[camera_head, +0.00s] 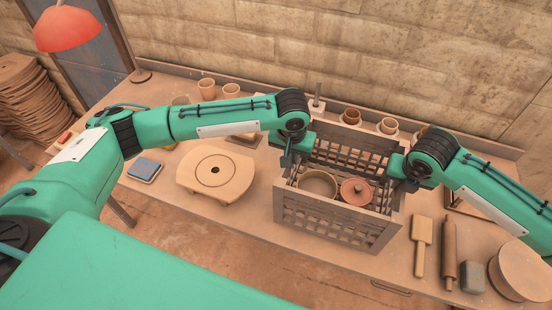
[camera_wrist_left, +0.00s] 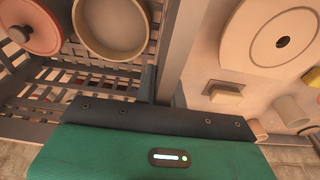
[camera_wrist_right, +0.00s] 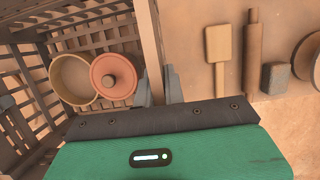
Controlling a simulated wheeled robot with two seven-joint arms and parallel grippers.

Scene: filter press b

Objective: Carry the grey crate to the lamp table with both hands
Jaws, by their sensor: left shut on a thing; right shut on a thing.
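The grey crate (camera_head: 335,226) has slatted lattice walls and is at the right of the workbench in the head view. It holds a round tan bowl (camera_head: 318,184) and a terracotta lidded pot (camera_head: 356,191). My left gripper (camera_head: 287,158) is shut on the crate's left rim, which also shows in the left wrist view (camera_wrist_left: 178,50). My right gripper (camera_head: 396,172) is shut on the right rim, which shows in the right wrist view (camera_wrist_right: 150,40). The crate looks level; I cannot tell whether its base touches the bench. A red lamp (camera_head: 67,28) shows at the upper left.
The workbench (camera_head: 240,222) holds a round wheel-like disc (camera_head: 216,171) left of the crate. A wooden paddle (camera_head: 421,243), a rolling pin (camera_head: 449,250) and a grey block (camera_head: 473,277) lie to its right. Several cups (camera_head: 352,116) stand behind it.

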